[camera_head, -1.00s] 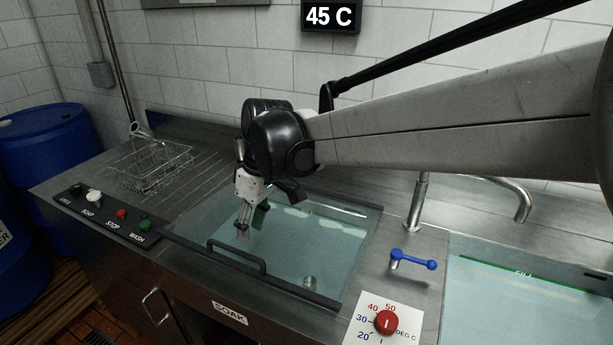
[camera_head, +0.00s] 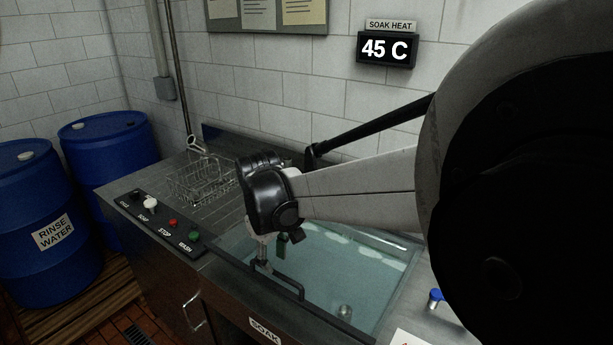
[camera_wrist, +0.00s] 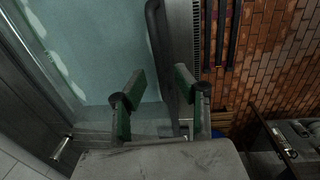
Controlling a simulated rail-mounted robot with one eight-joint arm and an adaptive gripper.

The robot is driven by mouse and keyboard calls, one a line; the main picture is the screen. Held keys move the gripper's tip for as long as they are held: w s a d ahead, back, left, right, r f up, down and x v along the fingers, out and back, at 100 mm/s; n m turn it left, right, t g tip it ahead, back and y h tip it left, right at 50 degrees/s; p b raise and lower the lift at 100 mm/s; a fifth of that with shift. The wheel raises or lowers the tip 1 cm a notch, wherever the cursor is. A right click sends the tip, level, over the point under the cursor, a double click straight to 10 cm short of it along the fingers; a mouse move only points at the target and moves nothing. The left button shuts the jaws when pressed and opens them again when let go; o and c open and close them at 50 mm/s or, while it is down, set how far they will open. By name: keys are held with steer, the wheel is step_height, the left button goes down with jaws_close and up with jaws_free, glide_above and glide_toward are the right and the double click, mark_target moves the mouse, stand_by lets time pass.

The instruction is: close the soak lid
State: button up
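The soak lid (camera_head: 335,318) is a clear pane with a dark front rail, lying flat or nearly flat over the soak tank in the head view. I cannot tell whether it is fully seated. Its dark bar handle (camera_head: 290,287) is on the front rail; the handle (camera_wrist: 158,35) also shows in the wrist view. My gripper (camera_head: 266,257) is at the handle's left end, pointing down. In the wrist view my gripper (camera_wrist: 158,78) has its green-padded fingers apart, with the handle between their lines, nearer the right finger. Contact cannot be told.
A wire basket (camera_head: 203,180) stands on the drainboard, behind a button panel (camera_head: 160,220). Blue drums (camera_head: 45,225) stand at the left. A blue tap lever (camera_head: 435,297) is at the right. A wall display (camera_head: 386,49) reads 45 C. My arm hides the right side.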

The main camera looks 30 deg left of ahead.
mark_target(277, 273)
steer(key=shift+w+f, duration=0.15)
steer(key=shift+f, duration=1.05)
steer(key=shift+w+f, duration=0.15)
steer(key=shift+f, duration=1)
jaws_close()
